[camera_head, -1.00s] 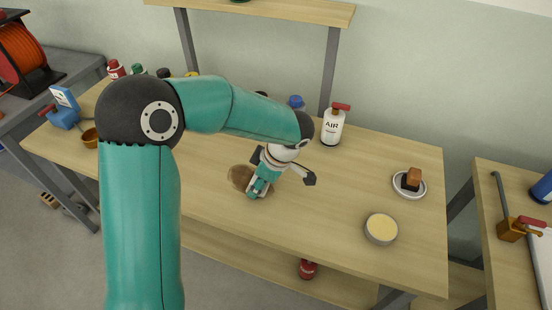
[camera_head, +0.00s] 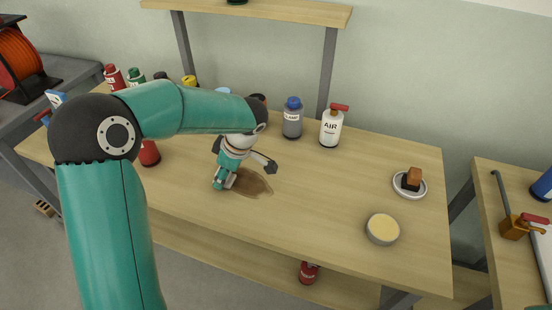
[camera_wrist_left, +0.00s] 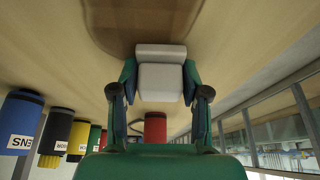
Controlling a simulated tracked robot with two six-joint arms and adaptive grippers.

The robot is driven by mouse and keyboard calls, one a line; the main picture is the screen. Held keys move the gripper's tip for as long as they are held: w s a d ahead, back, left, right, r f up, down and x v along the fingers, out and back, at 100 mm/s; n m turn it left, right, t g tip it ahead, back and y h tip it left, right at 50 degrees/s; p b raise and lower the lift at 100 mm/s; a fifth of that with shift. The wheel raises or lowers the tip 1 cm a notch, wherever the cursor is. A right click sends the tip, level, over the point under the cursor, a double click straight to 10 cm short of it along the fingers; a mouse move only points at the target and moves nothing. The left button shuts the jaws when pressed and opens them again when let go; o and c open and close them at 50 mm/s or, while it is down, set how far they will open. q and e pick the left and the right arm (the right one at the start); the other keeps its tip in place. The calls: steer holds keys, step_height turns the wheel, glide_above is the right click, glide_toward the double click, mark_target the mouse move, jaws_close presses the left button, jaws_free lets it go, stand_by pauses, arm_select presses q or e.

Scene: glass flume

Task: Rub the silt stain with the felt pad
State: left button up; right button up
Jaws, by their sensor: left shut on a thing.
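The silt stain (camera_head: 252,184) is a brown, irregular patch on the wooden workbench. It also shows at the top of the left wrist view (camera_wrist_left: 150,22). My left gripper (camera_head: 223,181) is low over the bench at the stain's left end. In the left wrist view its two green fingers are shut on the sides of a pale grey block, the felt pad (camera_wrist_left: 160,77). The pad's far edge overlaps the stain's edge in that view. Whether the pad touches the bench is hard to tell. My right gripper is out of view.
A grey-blue bottle (camera_head: 292,119) and a white AIR bottle (camera_head: 330,128) stand behind the stain. A red bottle (camera_head: 149,153) stands to its left. Bench between is clear.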

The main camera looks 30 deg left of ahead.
arm_select(q)
steer(key=shift+a+f, duration=0.1)
steer(key=shift+a, duration=0.35)
steer(key=shift+s+a+r, duration=0.1)
steer(key=shift+a+r, duration=0.05)
steer(key=shift+r, duration=0.1)
steer(key=shift+r+p, duration=0.4)
steer(key=shift+r, duration=0.55)
steer(key=shift+r+p, duration=1.4)
steer(key=shift+r, duration=1.4)
